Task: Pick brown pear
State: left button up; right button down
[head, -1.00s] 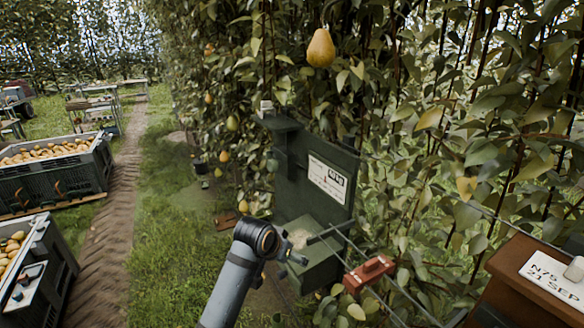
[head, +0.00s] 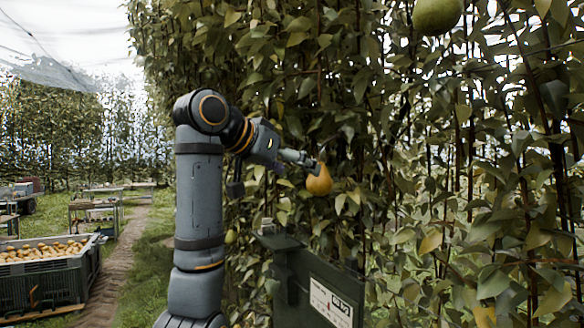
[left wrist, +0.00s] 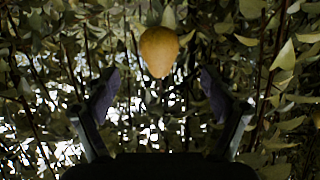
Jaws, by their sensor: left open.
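A brownish-orange pear (head: 319,180) hangs among the leaves in the middle of the head view. My left gripper (head: 308,165) has its fingertips close to it, on its left side; whether they touch cannot be told there. In the left wrist view the pear (left wrist: 159,51) hangs ahead, above the middle, between the lines of the two fingers. The left gripper (left wrist: 159,92) is open and empty there, with its dark finger pads well apart. My right gripper is not in view.
A green pear (head: 437,15) hangs at the top right. A dark green metal box with a white label (head: 330,303) stands below the brown pear. Dense leaves and stems fill the right side. A crate of pears (head: 45,285) stands at the left beside a dirt track.

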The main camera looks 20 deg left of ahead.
aim_at(316, 179)
pick_arm(q)
jog(key=p+x, duration=0.2)
jog(key=x, duration=0.2)
jog(key=p+x, duration=0.2)
jog(key=x, duration=0.2)
jog(key=shift+w+d+p, duration=0.3)
jog(key=shift+w+p, duration=0.05)
jog(key=shift+w, duration=0.05)
jog(key=shift+w+d+f, duration=0.1)
jog(key=shift+w+f, duration=0.25)
jog(key=shift+w, duration=0.15)
jog(key=shift+s, duration=0.1)
jog(key=shift+c, duration=0.2)
jog(key=c, duration=1.3)
jog(key=shift+s+d+r+n+g, duration=0.15)
jog(key=shift+s+n+g, duration=0.15)
jog(key=shift+s+g, duration=0.25)
jog(key=shift+c, duration=0.2)
jog(key=shift+s+d+n+g, duration=0.15)
jog(key=shift+s+n+g, duration=0.25)
jog(key=shift+g, duration=0.35)
